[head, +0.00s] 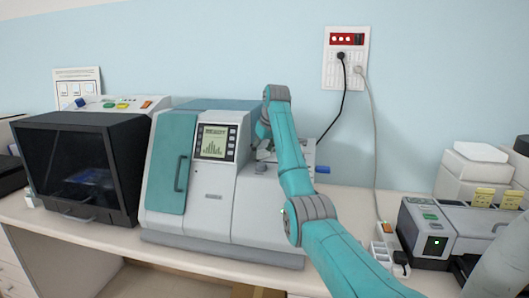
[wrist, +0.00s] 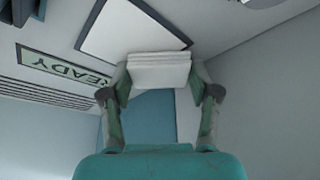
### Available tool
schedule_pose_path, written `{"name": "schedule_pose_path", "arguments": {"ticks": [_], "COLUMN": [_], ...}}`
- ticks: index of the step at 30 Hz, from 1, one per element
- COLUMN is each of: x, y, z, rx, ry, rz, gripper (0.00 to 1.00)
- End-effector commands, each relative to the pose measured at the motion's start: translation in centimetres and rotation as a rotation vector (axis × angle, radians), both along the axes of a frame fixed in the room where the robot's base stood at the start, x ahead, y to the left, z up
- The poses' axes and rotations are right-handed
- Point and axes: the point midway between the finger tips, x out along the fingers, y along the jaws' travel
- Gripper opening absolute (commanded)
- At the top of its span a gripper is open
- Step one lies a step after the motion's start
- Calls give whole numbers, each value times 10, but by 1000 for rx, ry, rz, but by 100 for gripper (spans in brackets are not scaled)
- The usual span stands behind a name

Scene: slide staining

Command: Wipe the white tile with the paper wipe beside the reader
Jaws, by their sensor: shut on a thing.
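In the wrist view, my gripper (wrist: 160,92) is shut on a folded white paper wipe (wrist: 158,75), held crosswise between its two fingers. Just beyond the wipe is the white tile (wrist: 118,30), a pale square with a dark border. The wipe overlaps the tile's lower right part in the picture, and I cannot tell whether they touch. In the head view, my arm reaches to the right side of the grey and teal reader (head: 208,180). The tile, the wipe and my fingertips cannot be made out there.
A READY label (wrist: 62,66) and vent slots lie left of the tile. A dark-fronted machine (head: 90,165) stands left of the reader. A wall socket panel (head: 345,58) has cables hanging to the bench. A grey device (head: 435,232) and white boxes (head: 475,170) stand at the right.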

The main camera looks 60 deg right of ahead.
Motion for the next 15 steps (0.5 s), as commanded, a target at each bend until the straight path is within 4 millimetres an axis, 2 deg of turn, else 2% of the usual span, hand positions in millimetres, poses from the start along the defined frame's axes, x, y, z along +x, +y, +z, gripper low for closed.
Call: {"name": "schedule_pose_path", "arguments": {"ticks": [5,15], "x": [0,0], "y": [0,-1], "z": [3,31], "rx": [-1,-2], "ry": [-1,-1], "rz": [0,0], "gripper": [45,45]}}
